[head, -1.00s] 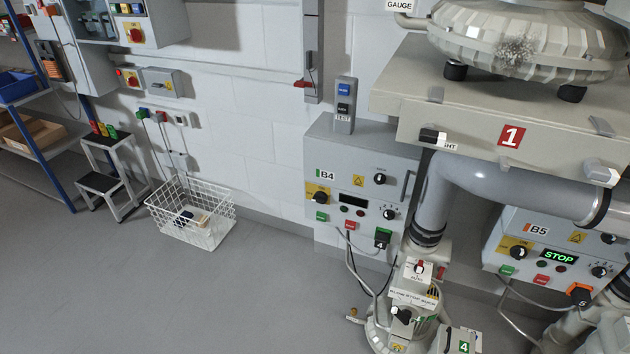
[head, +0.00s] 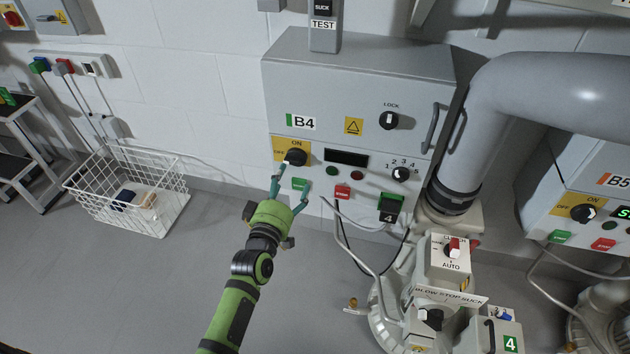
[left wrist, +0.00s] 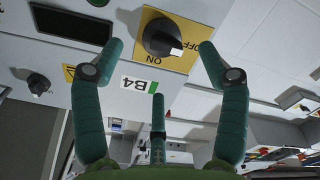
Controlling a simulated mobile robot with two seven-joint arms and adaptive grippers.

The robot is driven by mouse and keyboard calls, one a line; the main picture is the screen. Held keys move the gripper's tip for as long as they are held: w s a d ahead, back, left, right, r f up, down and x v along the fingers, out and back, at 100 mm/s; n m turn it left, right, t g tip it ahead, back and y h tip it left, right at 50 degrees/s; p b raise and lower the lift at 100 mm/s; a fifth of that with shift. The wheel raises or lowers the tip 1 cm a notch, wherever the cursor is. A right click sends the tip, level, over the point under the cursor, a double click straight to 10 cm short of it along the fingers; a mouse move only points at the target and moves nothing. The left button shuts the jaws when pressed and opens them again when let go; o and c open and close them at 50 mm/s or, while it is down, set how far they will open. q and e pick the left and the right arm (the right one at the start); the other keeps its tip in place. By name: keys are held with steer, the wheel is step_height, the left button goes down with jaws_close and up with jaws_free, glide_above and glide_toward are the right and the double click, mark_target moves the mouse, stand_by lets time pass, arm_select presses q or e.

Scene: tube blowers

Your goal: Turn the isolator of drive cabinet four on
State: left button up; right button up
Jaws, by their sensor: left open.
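Drive cabinet B4 (head: 355,95) is a grey box on the wall. Its isolator is a black knob (head: 295,157) on a yellow ON/OFF plate, with its white mark toward OFF. The cabinet's display (head: 346,157) is dark. My left gripper (head: 291,177) is open in front of the knob, slightly below it in the head view. In the left wrist view the knob (left wrist: 160,38) lies between the spread fingertips (left wrist: 160,47), with a gap on both sides. I see no contact. My right gripper is out of view.
Green (head: 299,184) and red (head: 342,192) buttons sit below the isolator. A lock knob (head: 388,120), a selector (head: 401,173) and a door handle (head: 433,127) are to the right. A wire basket (head: 130,195) stands left on the floor. Cabinet B5 (head: 600,150) is at the right.

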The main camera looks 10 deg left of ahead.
mark_target(296, 166)
arm_select(q)
steer(key=w+b, duration=0.1)
steer(key=w, duration=0.6)
steer(key=shift+d+r, duration=0.1)
steer(key=shift+s, duration=0.1)
steer(key=c, duration=1.1)
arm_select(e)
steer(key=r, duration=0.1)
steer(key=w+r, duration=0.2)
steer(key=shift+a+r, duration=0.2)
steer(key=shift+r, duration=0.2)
